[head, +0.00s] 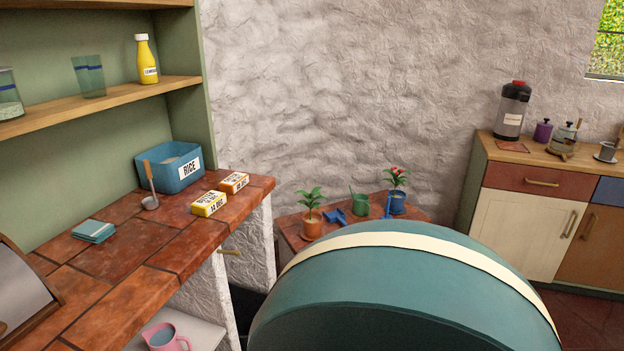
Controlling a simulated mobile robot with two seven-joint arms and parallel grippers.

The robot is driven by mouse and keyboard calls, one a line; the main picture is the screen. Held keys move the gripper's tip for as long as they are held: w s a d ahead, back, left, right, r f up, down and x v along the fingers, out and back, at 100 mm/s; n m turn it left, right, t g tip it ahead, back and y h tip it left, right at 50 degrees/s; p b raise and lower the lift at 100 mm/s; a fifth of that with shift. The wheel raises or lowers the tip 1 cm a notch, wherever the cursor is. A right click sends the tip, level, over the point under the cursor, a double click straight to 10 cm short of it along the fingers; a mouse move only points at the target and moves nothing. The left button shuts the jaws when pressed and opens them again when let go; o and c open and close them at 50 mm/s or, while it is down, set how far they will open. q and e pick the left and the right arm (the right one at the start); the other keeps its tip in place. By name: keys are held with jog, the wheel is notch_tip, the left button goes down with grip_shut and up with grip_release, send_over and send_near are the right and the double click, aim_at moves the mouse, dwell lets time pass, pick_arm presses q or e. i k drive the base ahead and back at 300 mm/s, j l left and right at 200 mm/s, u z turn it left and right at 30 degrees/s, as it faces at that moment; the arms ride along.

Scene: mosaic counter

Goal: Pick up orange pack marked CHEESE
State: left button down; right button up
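An orange pack (234,182) with a white label lies flat on the tiled counter (115,255), near its far right corner. Its printing is too small to read surely, so I cannot confirm CHEESE. A yellow pack (209,204) with a white label lies just in front of it and slightly left, close to the counter's right edge. Neither of my grippers is in view.
A blue RICE bin (170,168) and a ladle (150,190) stand left of the packs. Folded teal cloths (94,231) lie nearer. A low table (290,228) holds potted plants. A large teal curved surface close by blocks the lower middle; I cannot tell what it is.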

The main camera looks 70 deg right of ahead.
aim_at(237, 181)
jog(key=z, duration=1.8)
jog(key=i+l+u, duration=0.1)
jog(key=u, duration=0.25)
jog(key=i+l+u, duration=0.1)
jog(key=u, duration=0.25)
jog(key=i+l+u, duration=0.15)
jog(key=l, duration=0.2)
jog(key=l+u, duration=0.15)
jog(key=l, duration=0.2)
jog(key=i+l+u, duration=0.1)
jog(key=l, duration=0.3)
jog(key=i+l, duration=0.1)
jog(key=l, duration=0.25)
jog(key=i+l+u, duration=0.1)
jog(key=l, duration=0.25)
jog(key=i+l+u, duration=0.1)
jog(key=l, duration=0.25)
